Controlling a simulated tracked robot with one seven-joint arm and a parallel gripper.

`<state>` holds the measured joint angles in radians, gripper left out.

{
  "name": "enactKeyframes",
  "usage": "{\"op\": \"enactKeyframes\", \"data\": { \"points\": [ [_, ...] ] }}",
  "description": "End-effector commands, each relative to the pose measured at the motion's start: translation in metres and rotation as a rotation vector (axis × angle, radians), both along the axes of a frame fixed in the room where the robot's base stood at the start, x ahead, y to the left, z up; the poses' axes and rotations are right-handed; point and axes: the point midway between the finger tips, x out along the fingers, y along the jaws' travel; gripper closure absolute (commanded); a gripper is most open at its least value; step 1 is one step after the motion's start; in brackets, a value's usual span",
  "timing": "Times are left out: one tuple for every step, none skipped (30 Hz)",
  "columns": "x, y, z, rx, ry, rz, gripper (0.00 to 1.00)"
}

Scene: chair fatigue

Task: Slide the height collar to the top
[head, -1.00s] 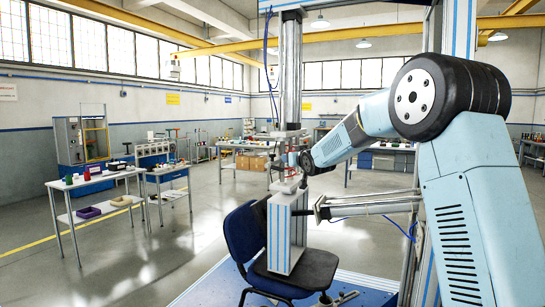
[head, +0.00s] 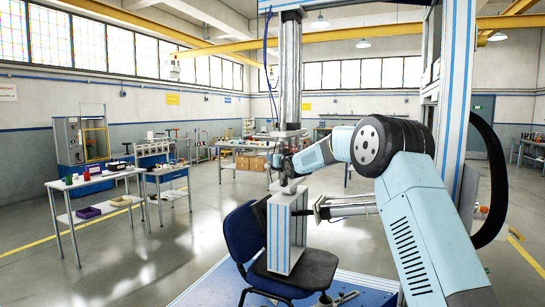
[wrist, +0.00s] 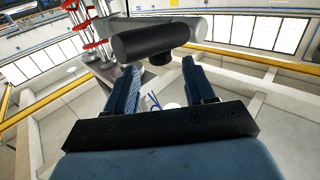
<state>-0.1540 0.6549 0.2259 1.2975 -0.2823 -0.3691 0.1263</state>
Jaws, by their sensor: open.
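The test machine's upright column (head: 290,75) stands over the chair, with a plate (head: 283,133) at its lower end. I cannot clearly make out the height collar; my arm covers the area under the plate in the head view. My gripper (wrist: 160,66) is open in the wrist view, its two blue fingers apart. A thick black cylinder (wrist: 150,40) with a short stub below lies across, just beyond the fingertips. I cannot tell whether it touches them. Red-ringed parts (wrist: 90,45) on a metal post show at upper left.
A blue chair (head: 243,237) stands on a blue platform (head: 215,285), with a tall grey block (head: 284,235) on its seat. A horizontal cylinder (head: 345,205) reaches the block from the right frame post (head: 458,95). Workbenches (head: 95,185) stand at left; the floor between is clear.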

Motion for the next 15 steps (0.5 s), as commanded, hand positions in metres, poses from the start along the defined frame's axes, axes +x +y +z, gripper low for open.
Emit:
{"op": "enactKeyframes", "data": {
  "points": [
    [0.007,0.004,-0.001,0.001,0.0,0.001,0.46],
    [0.011,0.006,0.0,0.001,0.0,0.001,0.46],
    [0.016,0.008,-0.001,0.001,0.0,0.001,0.46],
    [0.019,0.01,-0.001,0.001,0.0,0.001,0.46],
    [0.023,0.012,-0.001,0.001,0.0,0.001,0.46],
    [0.027,0.014,-0.001,0.002,0.0,0.001,0.46],
    [0.03,0.015,-0.001,0.002,0.001,0.001,0.46],
    [0.033,0.017,-0.001,0.001,0.0,0.001,0.46],
    [0.036,0.018,0.0,0.001,0.0,0.002,0.46],
    [0.039,0.02,0.0,0.0,-0.001,0.002,0.46],
    [0.04,0.021,-0.001,0.0,0.0,0.002,0.46],
    [0.043,0.022,0.0,0.0,0.0,0.002,0.46],
    [0.044,0.022,0.0,0.0,0.0,0.002,0.46],
    [0.046,0.023,0.0,0.0,0.0,0.002,0.46],
    [0.047,0.024,0.0,0.0,0.0,0.001,0.46]
  ]
}}
